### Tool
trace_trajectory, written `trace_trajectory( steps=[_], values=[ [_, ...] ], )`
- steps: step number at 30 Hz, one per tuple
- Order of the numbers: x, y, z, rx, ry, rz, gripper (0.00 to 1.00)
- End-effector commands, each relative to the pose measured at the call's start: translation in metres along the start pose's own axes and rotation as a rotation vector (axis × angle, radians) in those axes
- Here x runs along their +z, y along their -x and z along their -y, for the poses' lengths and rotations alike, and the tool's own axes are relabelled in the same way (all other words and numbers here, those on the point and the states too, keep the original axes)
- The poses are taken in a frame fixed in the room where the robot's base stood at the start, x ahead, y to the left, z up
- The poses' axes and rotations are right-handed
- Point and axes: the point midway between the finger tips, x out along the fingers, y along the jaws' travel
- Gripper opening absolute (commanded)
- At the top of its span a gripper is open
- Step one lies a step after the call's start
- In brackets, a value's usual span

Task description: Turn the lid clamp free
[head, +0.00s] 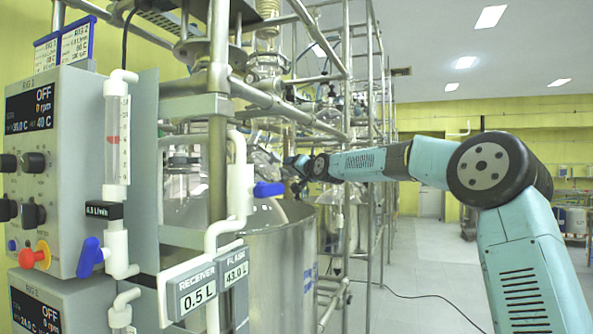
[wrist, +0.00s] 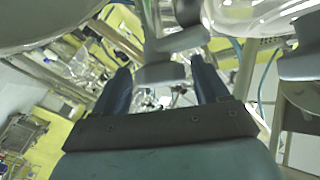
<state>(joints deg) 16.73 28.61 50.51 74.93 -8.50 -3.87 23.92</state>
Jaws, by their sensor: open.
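In the wrist view my gripper (wrist: 160,68) is open, with its two dark blue fingers spread. A grey blocky part, apparently the lid clamp (wrist: 166,75), shows between and beyond the fingertips, with a visible gap to each finger. I cannot tell how far away it is or which way it is turned. In the head view my arm reaches left to the reactor, and my gripper (head: 299,163) is small beside the glass. The clamp cannot be made out there.
A large steel vessel (head: 268,262) stands below the gripper, among metal frame pipes (head: 371,120). Curved glass (wrist: 250,14) lies close at the wrist view's upper right. The floor on the right is mostly open.

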Motion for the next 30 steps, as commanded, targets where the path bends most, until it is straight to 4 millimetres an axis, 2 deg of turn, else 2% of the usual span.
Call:
trace_trajectory(
  steps=[6, 22, 30],
  values=[
    [-0.0006, 0.0001, -0.0006, 0.001, 0.0, -0.001, 0.74],
    [-0.0005, 0.0001, -0.0012, 0.002, 0.0, 0.0, 0.23],
    [-0.0001, 0.0, -0.0021, -0.008, 0.007, 0.001, 0.23]
  ],
)
